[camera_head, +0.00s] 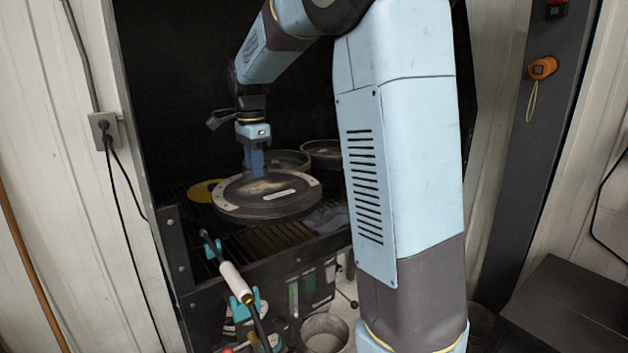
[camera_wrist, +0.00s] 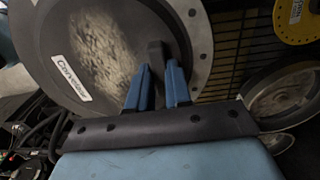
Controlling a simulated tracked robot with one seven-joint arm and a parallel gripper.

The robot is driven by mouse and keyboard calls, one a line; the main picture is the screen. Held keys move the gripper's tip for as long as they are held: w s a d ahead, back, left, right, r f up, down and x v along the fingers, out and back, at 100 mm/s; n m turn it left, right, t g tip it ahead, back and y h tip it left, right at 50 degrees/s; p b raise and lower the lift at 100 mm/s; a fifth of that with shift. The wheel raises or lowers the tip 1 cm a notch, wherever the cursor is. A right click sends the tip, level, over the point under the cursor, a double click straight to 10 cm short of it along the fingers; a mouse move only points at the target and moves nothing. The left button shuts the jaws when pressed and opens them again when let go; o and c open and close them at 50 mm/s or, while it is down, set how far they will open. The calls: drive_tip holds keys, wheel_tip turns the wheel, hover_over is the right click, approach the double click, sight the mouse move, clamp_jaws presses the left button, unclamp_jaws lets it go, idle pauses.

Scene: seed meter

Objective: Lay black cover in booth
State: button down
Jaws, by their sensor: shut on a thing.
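The black cover (camera_head: 250,205) is a round disc with a pale worn patch, a grey rim piece with holes and a white label. It also fills much of the wrist view (camera_wrist: 60,40). My gripper (camera_head: 256,170) is shut on the cover's black knob, which stands between the blue fingers in the wrist view (camera_wrist: 158,70). The cover is roughly level inside the dark booth (camera_head: 165,60), over its slatted grate (camera_head: 270,238). I cannot tell whether it touches the grate. My arm hides the booth's right part.
A yellow disc (camera_head: 203,190) lies left of the cover. Round metal pans (camera_head: 322,150) stand behind it. A dark post with an orange device (camera_head: 542,68) stands at right.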

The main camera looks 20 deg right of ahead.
drive_tip(key=shift+w+d+f, duration=0.9)
drive_tip(key=shift+w+f, duration=1.25)
drive_tip(key=shift+w, duration=0.1)
drive_tip(key=shift+w+d+f, duration=0.9)
drive_tip(key=shift+w+f, duration=1.3)
drive_tip(key=shift+w, duration=0.05)
drive_tip(key=shift+w+d+f, duration=0.9)
drive_tip(key=shift+w+f, duration=1.25)
drive_tip(key=shift+w, duration=0.1)
drive_tip(key=c, duration=1.1)
unclamp_jaws()
drive_tip(key=shift+o, duration=0.2)
